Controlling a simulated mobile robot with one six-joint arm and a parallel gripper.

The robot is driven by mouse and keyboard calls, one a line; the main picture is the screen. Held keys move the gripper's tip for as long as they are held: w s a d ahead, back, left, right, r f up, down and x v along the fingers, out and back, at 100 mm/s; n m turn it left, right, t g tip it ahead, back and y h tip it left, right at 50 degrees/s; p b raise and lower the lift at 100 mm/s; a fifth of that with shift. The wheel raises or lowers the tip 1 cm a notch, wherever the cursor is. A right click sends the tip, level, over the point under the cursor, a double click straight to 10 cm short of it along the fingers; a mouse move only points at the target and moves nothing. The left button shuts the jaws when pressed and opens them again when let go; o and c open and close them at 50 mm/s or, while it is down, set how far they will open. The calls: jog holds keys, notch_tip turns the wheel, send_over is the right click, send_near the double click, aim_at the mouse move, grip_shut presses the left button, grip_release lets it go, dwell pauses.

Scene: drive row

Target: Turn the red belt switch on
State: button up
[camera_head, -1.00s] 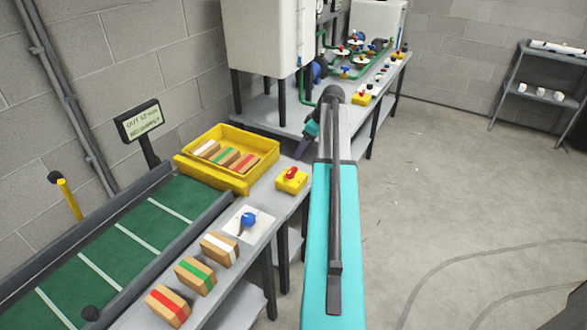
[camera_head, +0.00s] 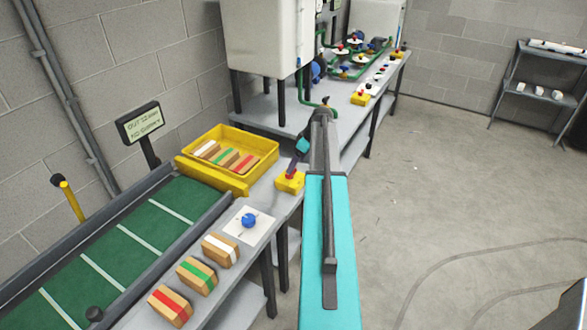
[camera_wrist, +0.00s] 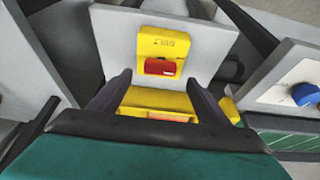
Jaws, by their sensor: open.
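The red belt switch is a red rocker (camera_wrist: 160,67) on a yellow box (camera_head: 290,184) labelled BELT. The box stands on the grey bench near the corner of the yellow bin. In the wrist view the label is upside down and the rocker lies between the two fingers. My gripper (camera_head: 292,170) is open and empty, just above the box; in the head view a finger partly covers the red rocker. In the wrist view my gripper (camera_wrist: 158,80) has a dark finger on either side of the switch. I cannot tell whether a finger touches it.
The yellow bin (camera_head: 186,172) holds several striped boxes. A blue knob (camera_head: 249,220) on a white plate and striped boxes stand in front along the bench. The green conveyor (camera_head: 110,245) and a sign (camera_head: 140,122) are at the left. Clear floor lies right.

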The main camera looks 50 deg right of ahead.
jog(key=shift+p+x, duration=0.75)
jog(key=shift+x, duration=2.1)
jog(key=c, duration=1.1)
